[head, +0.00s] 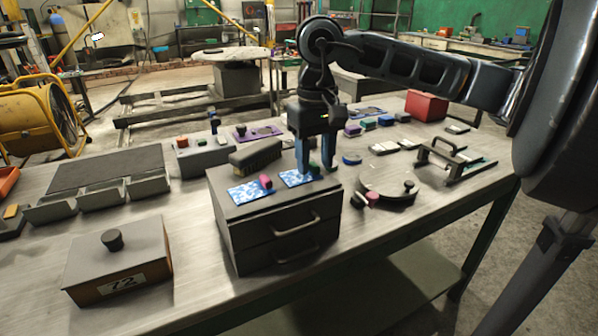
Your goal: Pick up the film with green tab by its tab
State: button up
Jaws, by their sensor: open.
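The film with the green tab is a small blue-and-white patterned sheet (294,179) lying flat on top of the dark drawer box. Its green tab (314,168) stands up at its right end. My gripper (316,171) points straight down with its two blue fingers apart, one on each side of the green tab in the picture. I cannot tell whether the fingers touch the tab. The right part of the film is partly hidden by the left finger.
A similar film (246,194) with a pink tab (266,181) lies to the left on the drawer box (228,211). A dark brush (255,154) lies behind them. A lidded box (118,262) stands front left. A round plate (385,180) and several small blocks lie right.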

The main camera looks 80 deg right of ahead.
jog(key=shift+f, duration=0.25)
jog(key=shift+c, duration=0.4)
grip_shut()
